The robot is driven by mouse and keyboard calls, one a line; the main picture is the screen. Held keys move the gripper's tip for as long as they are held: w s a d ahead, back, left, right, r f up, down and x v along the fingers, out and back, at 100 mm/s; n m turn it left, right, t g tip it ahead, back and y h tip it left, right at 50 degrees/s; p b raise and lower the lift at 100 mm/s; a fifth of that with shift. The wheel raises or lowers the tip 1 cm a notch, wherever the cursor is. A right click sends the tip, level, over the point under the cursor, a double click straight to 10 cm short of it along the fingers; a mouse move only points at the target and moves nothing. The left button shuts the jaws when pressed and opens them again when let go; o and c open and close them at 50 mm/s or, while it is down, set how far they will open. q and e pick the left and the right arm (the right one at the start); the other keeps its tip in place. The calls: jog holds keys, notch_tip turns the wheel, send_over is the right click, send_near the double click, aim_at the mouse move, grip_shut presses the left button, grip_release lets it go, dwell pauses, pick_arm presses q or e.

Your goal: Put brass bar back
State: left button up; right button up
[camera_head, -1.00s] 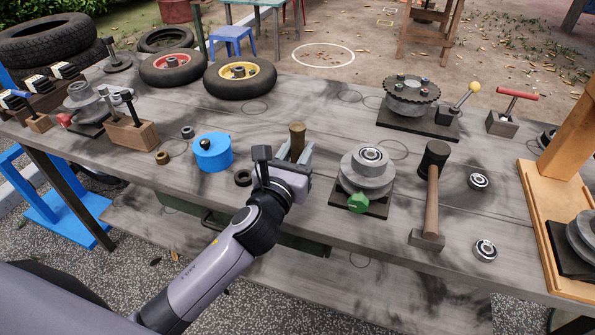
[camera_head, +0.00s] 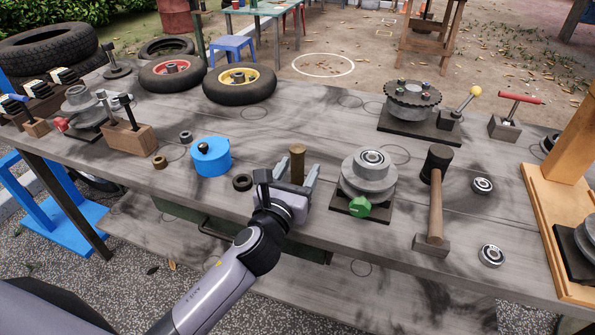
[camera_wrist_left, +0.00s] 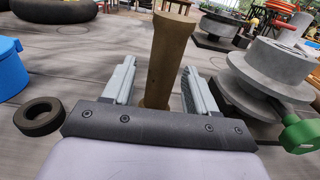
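The brass bar (camera_head: 297,163) stands roughly upright near the front edge of the workbench. My left gripper (camera_head: 296,174) is low at the front of the bench, its two fingers on either side of the bar. In the left wrist view the bar (camera_wrist_left: 166,55) rises between the fingers (camera_wrist_left: 160,90), with a gap showing on both sides, so the gripper is open. The bar's foot is partly hidden behind the gripper body. My right gripper is not in view.
A black ring (camera_head: 242,182) and a blue pot (camera_head: 211,157) are left of the gripper. A grey pulley with a green knob (camera_head: 368,180) stands close on the right. Bare bench lies behind the bar.

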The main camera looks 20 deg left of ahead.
pick_arm(q)
jog(key=shift+r, duration=0.25)
jog(key=s, duration=1.2)
jog(key=shift+a, duration=0.25)
jog(key=shift+f, duration=0.1)
